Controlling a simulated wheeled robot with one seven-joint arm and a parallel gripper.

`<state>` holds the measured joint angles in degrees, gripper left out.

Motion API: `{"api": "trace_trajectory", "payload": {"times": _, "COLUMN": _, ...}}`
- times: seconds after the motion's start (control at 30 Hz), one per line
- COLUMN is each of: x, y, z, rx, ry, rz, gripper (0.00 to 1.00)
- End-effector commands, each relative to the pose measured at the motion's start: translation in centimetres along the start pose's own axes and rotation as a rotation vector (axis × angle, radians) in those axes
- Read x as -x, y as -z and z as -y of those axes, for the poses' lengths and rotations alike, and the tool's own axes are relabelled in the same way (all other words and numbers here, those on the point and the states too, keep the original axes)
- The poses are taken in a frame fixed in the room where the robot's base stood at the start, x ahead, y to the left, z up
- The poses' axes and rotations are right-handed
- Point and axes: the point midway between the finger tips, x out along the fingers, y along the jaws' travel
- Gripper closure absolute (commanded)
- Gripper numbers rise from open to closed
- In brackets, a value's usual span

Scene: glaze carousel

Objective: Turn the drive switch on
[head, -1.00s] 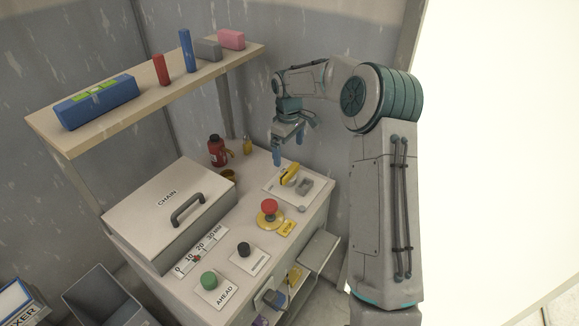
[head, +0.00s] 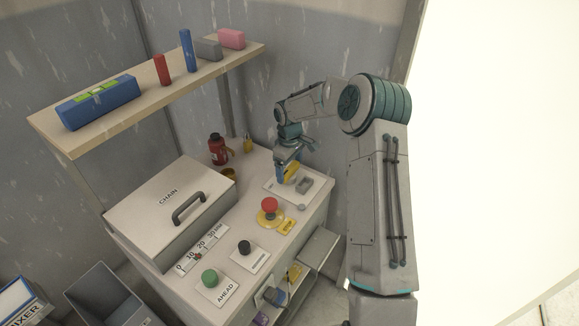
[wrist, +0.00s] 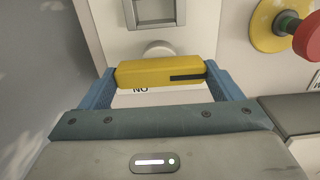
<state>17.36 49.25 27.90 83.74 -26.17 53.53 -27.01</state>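My gripper (head: 290,172) is down at the white plate (head: 272,187) on the far right of the cabinet top. In the wrist view its blue fingers (wrist: 160,76) are spread wide, one at each end of a yellow bar (wrist: 160,73) with a dark slot. I cannot see a clear gap at either end, nor whether they press on it. The yellow bar also shows in the head view (head: 291,170), partly hidden by the gripper. A grey square fitting (head: 305,185) sits beside the bar; it also shows in the wrist view (wrist: 154,12). The bar covers part of a label reading "NO".
A red mushroom button (head: 269,204) on a yellow base stands close by. A black knob (head: 245,247) and a green button (head: 209,278) are nearer the front. A red bottle (head: 217,149) stands behind. The CHAIN box (head: 150,195) fills the left; a shelf (head: 60,143) hangs above.

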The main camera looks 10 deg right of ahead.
Motion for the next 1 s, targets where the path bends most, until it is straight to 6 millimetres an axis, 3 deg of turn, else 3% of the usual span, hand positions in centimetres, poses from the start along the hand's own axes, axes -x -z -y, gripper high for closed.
{"api": "trace_trajectory", "payload": {"times": 0.47, "x": -0.1, "y": 0.03, "z": -0.03, "rx": -0.094, "ry": -0.002, "rz": 0.0, "gripper": 0.37}}
{"api": "trace_trajectory", "payload": {"times": 1.0, "x": -0.06, "y": 0.08, "z": -0.03, "rx": -0.564, "ry": -0.003, "rz": -0.002, "gripper": 0.37}}
